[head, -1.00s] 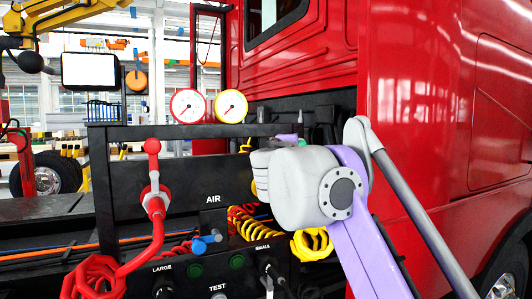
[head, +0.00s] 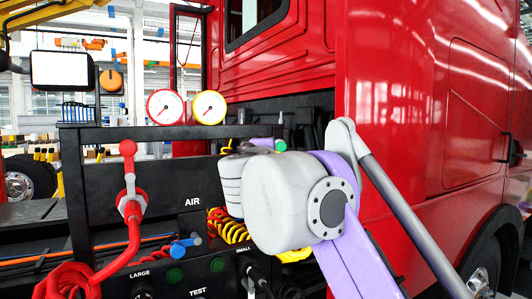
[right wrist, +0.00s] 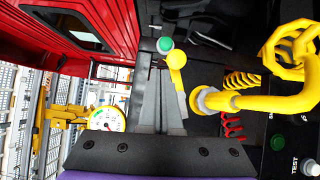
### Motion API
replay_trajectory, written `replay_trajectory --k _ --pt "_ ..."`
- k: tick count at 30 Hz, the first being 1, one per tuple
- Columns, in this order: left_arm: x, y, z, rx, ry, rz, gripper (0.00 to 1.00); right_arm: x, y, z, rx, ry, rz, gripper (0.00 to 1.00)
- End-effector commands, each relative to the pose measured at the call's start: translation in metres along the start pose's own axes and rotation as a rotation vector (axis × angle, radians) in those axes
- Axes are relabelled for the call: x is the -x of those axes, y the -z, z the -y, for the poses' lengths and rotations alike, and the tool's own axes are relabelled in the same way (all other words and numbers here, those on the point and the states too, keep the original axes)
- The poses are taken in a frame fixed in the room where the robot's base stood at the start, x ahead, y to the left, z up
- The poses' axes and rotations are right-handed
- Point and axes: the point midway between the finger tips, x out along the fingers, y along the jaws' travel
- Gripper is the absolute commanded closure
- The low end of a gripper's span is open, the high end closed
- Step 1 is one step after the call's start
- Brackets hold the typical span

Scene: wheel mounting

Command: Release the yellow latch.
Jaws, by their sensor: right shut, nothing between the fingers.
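The yellow latch (right wrist: 176,60) is a rounded yellow lever end above a grey collar and a thick yellow hose, near the middle of the right wrist view. In the head view it is mostly hidden behind my right arm. My right gripper (right wrist: 160,76) is shut and empty, its grey fingers reaching up beside the latch, with their tips just left of the yellow end. I cannot tell whether they touch. In the head view my right gripper (head: 238,149) is partly covered by its own wrist. My left gripper is not in view.
A green knob (right wrist: 165,44) is close to the fingertips. The red truck cab (head: 400,130) stands at the right.

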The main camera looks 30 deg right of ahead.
Motion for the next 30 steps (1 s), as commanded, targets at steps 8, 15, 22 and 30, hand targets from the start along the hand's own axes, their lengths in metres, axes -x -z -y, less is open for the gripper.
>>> replay_trajectory --k 8,15,22,30 --pt "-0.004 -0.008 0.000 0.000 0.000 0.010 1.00 0.051 0.001 0.002 0.000 0.001 -0.003 1.00" --pt "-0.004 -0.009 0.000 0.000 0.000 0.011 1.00 0.065 0.000 0.001 -0.001 0.001 -0.001 1.00" --pt "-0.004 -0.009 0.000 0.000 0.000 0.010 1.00 0.065 -0.001 0.001 0.000 0.001 0.000 1.00" --pt "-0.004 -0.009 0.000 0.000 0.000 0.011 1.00 0.065 -0.001 0.001 0.000 0.001 0.000 1.00"
